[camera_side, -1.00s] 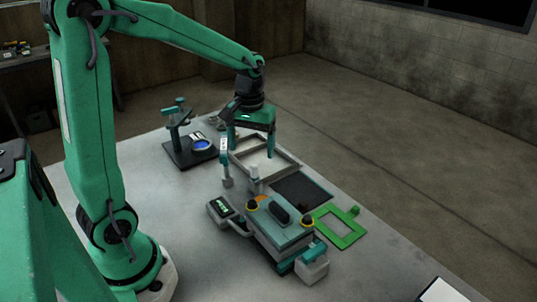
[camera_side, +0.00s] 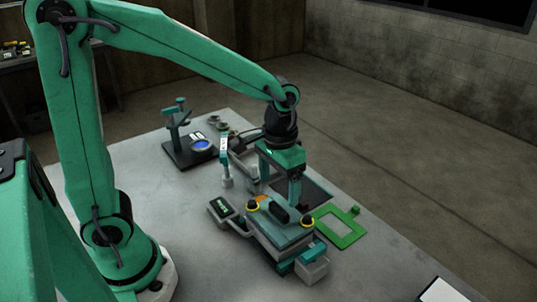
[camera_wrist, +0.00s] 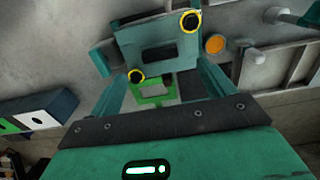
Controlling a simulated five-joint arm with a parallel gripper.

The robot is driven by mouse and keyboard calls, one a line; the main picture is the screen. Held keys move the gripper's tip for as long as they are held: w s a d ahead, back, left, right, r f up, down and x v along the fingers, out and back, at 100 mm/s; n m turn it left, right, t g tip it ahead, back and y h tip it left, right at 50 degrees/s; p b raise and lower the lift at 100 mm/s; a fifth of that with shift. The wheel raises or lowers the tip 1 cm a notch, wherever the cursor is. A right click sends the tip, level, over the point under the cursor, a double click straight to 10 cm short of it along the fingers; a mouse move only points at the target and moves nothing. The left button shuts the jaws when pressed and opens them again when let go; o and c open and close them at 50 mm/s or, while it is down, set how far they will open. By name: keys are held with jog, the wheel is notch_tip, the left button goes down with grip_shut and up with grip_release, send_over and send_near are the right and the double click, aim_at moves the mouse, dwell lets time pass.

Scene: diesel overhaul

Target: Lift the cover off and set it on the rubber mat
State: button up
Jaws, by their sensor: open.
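The cover (camera_side: 293,232) is a teal plate on top of the engine block, with a dark raised handle in its middle and yellow-ringed knobs near its corners. It also shows in the wrist view (camera_wrist: 150,38), ahead of the fingers. My gripper (camera_side: 280,192) is open and empty, pointing down above the far side of the cover. The rubber mat (camera_side: 319,189) is a dark flat rectangle behind the block, partly hidden by my gripper.
A green flat frame (camera_side: 345,240) lies right of the block. A small display box (camera_side: 221,208) stands at its left and a grey box (camera_side: 313,271) at its front right. A dark stand with a blue dish (camera_side: 201,146) is farther back.

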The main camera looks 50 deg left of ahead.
aim_at(280, 208)
jog(key=shift+w+f, duration=0.15)
jog(key=shift+f, duration=3.35)
jog(key=c, duration=1.2)
jog(key=shift+c, duration=0.4)
jog(key=shift+r, duration=0.1)
jog(key=shift+r, duration=0.65)
jog(key=r, duration=0.3)
jog(key=shift+d, duration=0.3)
jog(key=s+d+r, duration=0.6)
jog(key=s+d, duration=0.2)
jog(key=shift+r, duration=0.3)
